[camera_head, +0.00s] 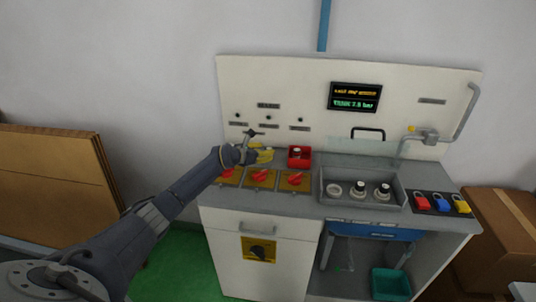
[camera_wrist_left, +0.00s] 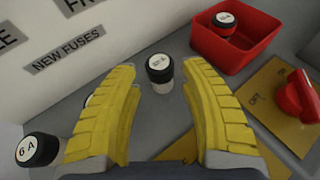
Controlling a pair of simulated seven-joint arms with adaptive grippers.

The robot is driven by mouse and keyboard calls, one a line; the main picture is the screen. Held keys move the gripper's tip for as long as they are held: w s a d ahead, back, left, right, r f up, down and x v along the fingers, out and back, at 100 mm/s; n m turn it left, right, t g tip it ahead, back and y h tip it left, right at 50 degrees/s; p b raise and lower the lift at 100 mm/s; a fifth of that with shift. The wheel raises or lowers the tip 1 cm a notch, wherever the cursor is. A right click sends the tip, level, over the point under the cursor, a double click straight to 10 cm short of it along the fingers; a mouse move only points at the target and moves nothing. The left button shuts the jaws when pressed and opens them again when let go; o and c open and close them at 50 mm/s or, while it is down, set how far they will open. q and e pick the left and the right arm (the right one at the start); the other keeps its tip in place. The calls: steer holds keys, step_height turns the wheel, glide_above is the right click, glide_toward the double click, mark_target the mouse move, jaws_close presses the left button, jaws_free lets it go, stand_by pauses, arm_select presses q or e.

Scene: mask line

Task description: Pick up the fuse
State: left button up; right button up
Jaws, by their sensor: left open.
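In the left wrist view a fuse (camera_wrist_left: 160,70) with a black cap and white label stands upright on the grey counter, between and slightly beyond the yellow fingertips. My left gripper (camera_wrist_left: 160,75) is open, with a finger on each side of this fuse and nothing held. Another fuse marked 6 A (camera_wrist_left: 36,149) stands at the lower left. A further one is mostly hidden behind the left finger. In the head view my left gripper (camera_head: 264,155) is over the counter's back left, and the fuses near it cannot be made out. My right gripper is not in view.
A red bin (camera_wrist_left: 212,46) holding one fuse (camera_wrist_left: 227,20) stands right of the fingers. The back panel with a NEW FUSES label (camera_wrist_left: 68,49) rises close behind. Red switches (camera_head: 261,175) sit in front. A grey tray (camera_head: 335,200) and padlocks (camera_head: 441,203) are farther right.

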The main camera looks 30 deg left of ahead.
mark_target(269, 148)
arm_select(q)
steer(key=shift+x, duration=1.6)
steer(key=shift+r, duration=0.1)
jaws_close()
steer(key=shift+r, duration=0.15)
